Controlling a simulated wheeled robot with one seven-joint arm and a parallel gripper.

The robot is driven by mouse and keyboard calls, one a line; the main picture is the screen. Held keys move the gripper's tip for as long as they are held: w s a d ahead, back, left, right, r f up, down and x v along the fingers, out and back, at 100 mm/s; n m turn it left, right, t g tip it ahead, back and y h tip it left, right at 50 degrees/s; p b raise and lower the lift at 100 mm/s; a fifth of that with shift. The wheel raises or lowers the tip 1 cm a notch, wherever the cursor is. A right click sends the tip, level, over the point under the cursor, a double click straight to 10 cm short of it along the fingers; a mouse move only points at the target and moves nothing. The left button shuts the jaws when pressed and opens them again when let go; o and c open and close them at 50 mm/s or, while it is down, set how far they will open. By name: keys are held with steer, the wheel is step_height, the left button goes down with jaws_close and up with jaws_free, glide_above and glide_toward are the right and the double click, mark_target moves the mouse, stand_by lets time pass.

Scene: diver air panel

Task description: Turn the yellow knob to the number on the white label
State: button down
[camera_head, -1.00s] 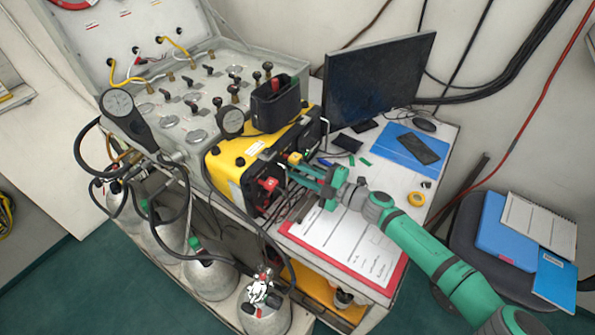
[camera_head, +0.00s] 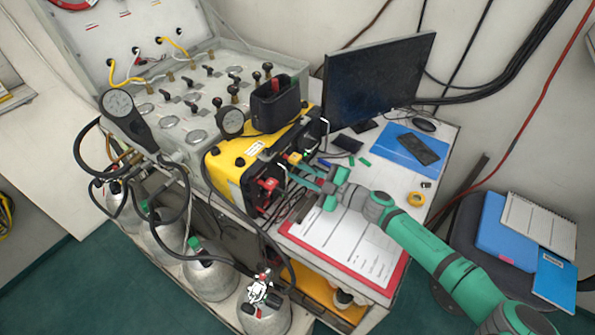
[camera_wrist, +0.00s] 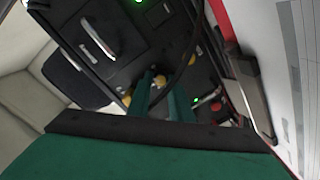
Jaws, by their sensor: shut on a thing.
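The yellow knob (camera_wrist: 159,80) is on the dark front panel of the yellow case. In the wrist view it lies between the tips of my green gripper (camera_wrist: 163,88), which is shut on it; the fingers hide part of it. In the head view my gripper (camera_head: 298,170) reaches the panel from the right, and a small yellow part (camera_head: 295,157) shows just above the fingertips. A white label (camera_head: 255,148) is on top of the yellow case (camera_head: 228,162). Its print is too small to read. The knob's pointer and scale cannot be made out.
A red connector (camera_head: 268,184) and hoses are left of my gripper. A silver handle (camera_wrist: 97,38) is on the panel. A red-edged clipboard (camera_head: 345,245) lies below my arm. A monitor (camera_head: 375,80) stands behind. Gas cylinders (camera_head: 210,275) stand at lower left.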

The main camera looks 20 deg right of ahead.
steer(key=c, duration=1.6)
jaws_free()
steer(key=v, duration=1.1)
steer(key=shift+f, duration=0.15)
